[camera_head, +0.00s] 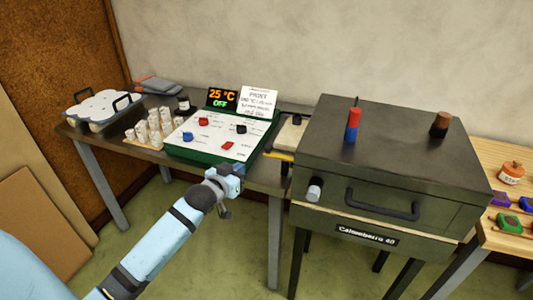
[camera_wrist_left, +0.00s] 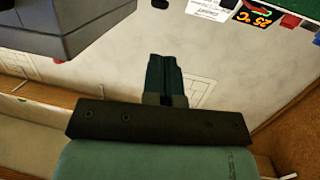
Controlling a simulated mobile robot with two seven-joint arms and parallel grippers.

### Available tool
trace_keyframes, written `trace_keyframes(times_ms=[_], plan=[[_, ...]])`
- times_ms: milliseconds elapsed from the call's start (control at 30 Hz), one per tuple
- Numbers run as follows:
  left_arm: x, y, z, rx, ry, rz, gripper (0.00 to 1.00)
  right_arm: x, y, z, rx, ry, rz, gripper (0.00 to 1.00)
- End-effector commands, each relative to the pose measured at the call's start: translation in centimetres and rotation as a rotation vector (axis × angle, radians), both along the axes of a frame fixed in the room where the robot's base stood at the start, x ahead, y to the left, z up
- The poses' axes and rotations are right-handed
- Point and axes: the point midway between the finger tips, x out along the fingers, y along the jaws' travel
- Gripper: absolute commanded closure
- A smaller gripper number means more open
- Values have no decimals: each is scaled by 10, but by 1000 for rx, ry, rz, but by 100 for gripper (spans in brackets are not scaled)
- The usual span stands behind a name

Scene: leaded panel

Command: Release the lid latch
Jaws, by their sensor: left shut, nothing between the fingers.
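A pale grey cylindrical knob (camera_head: 314,190), which may be the latch, sits on the front near the left corner. My left gripper (camera_head: 234,172) is shut and empty, left of the knob and apart from it, in front of the table. In the left wrist view its closed fingers (camera_wrist_left: 165,78) touch nothing; a dark grey box corner (camera_wrist_left: 62,28), likely the kiln, is upper left. My right gripper is out of view.
A green-edged board (camera_head: 218,140) with coloured pieces lies on the dark table, below a display (camera_head: 222,98) reading 25 °C OFF. A wooden table (camera_head: 513,168) is at right.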

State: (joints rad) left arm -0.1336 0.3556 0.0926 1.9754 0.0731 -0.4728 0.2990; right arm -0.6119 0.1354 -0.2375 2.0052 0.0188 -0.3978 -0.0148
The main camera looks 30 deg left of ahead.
Motion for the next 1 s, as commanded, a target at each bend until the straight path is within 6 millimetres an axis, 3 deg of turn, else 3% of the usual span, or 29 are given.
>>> trace_keyframes(times_ms=[267, 800, 1000], plan=[[11, 1, -2, 0, -1, 0, 100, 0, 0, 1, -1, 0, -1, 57], [114, 9, -19, 0, -1, 0, 100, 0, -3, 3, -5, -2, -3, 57], [133, 10, -24, 0, 1, 0, 100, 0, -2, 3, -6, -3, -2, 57]])
